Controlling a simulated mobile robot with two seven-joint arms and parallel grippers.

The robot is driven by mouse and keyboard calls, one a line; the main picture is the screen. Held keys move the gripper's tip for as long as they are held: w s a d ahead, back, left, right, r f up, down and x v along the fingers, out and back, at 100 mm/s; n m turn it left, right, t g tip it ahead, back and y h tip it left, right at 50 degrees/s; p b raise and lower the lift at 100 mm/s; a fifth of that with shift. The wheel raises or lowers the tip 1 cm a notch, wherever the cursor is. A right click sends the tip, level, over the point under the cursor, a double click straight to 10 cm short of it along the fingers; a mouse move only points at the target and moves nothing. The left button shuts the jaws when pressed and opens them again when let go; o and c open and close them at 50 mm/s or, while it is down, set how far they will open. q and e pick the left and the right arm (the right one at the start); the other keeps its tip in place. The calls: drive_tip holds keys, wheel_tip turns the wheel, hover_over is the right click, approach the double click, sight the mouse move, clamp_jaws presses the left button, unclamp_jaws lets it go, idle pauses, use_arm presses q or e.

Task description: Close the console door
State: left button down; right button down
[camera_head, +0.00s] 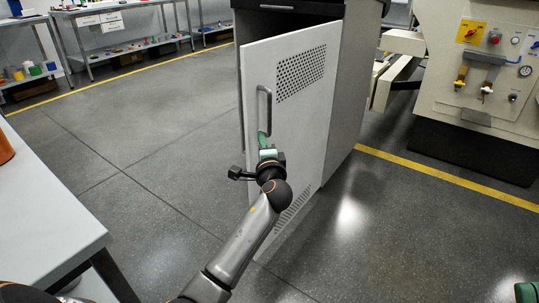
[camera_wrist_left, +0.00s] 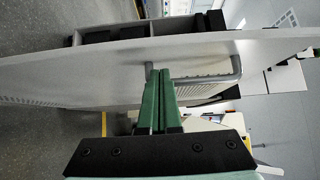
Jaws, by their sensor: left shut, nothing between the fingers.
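The console door (camera_head: 315,120) is a pale grey panel with perforated vents. It stands ajar in front of the console cabinet (camera_head: 350,75), its left edge swung out from the body. Its bar handle (camera_head: 264,100) is on the left part of the door face. My left gripper (camera_head: 264,136) has its green fingers shut and empty at the lower end of the handle. In the left wrist view the fingertips (camera_wrist_left: 160,76) are close to the door face (camera_wrist_left: 110,75) beside the handle; I cannot tell whether they touch. A green piece, seemingly my right gripper (camera_head: 525,292), shows at the bottom right corner.
A grey table (camera_head: 45,215) stands at the near left with an orange object (camera_head: 4,148) on it. Shelves (camera_head: 125,40) line the back left. A machine panel with valves (camera_head: 490,60) stands at the right. The floor around the door is clear.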

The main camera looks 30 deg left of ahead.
use_arm(q)
drive_tip(key=shift+w+a, duration=0.1)
drive_tip(key=shift+a, duration=1)
drive_tip(key=shift+a, duration=0.1)
